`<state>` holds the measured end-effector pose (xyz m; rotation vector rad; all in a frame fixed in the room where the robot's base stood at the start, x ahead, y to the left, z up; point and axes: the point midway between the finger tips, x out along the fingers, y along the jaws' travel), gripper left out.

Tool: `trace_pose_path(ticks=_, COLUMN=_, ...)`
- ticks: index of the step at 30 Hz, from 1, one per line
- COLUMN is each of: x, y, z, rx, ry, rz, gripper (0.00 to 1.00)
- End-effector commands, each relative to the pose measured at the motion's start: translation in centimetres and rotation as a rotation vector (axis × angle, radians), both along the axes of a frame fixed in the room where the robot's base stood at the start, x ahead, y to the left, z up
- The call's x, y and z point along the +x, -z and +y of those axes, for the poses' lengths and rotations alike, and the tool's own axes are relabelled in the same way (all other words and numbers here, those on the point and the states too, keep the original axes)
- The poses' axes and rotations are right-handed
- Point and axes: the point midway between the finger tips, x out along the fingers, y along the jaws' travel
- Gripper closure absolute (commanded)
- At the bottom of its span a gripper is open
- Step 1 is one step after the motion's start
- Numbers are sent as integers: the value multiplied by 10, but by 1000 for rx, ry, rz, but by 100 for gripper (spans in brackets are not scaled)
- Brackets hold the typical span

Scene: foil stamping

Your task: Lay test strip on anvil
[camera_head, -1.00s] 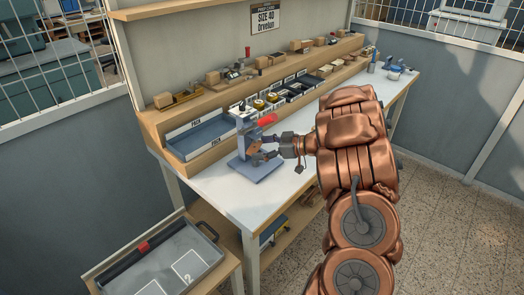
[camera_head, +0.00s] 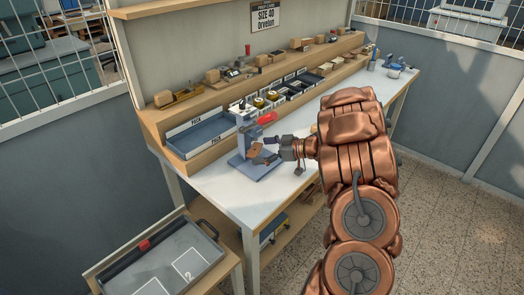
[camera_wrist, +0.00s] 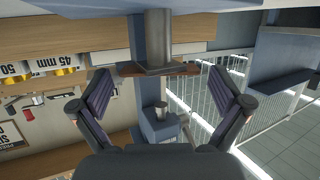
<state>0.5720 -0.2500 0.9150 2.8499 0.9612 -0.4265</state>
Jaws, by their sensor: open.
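The press (camera_head: 244,135) has a blue-grey base, an upright column and a red-handled lever (camera_head: 267,118), and stands on the white bench. In the wrist view, which is upside down, the anvil (camera_wrist: 160,28) is a grey post rising from the base plate. The brown test strip (camera_wrist: 127,69) lies across the anvil's end, appearing to touch it. The strip also shows as a small brown patch in the head view (camera_head: 256,152). My gripper (camera_wrist: 163,88) is open, one finger on each side of the strip, with visible gaps. The press's ram (camera_wrist: 160,108) faces the strip.
A blue tray (camera_head: 208,152) and several small bins stand on the shelf behind the press. The white bench top (camera_head: 225,192) is clear in front. A grey-topped side table (camera_head: 150,278) with a red-handled item stands at the lower left.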

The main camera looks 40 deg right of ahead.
Motion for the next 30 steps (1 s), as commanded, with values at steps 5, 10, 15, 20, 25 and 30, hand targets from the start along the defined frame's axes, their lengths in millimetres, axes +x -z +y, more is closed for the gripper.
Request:
trace_pose_path(ticks=5, x=-2, y=-4, z=-2, rx=0, ry=2, rz=0, gripper=0)
trace_pose_path(ticks=10, x=-19, y=-9, z=-15, rx=-1, ry=4, rz=-2, gripper=0)
trace_pose_path(ticks=15, x=-40, y=-16, z=-31, rx=-1, ry=5, rz=0, gripper=0)
trace_pose_path(ticks=20, x=-59, y=-24, z=-45, rx=-1, ry=3, rz=-1, gripper=0)
trace_pose_path(ticks=25, x=-76, y=-32, z=-59, rx=-2, ry=3, rz=0, gripper=0)
trace_pose_path(ticks=30, x=-87, y=-37, z=-67, rx=-3, ry=1, rz=-1, gripper=0)
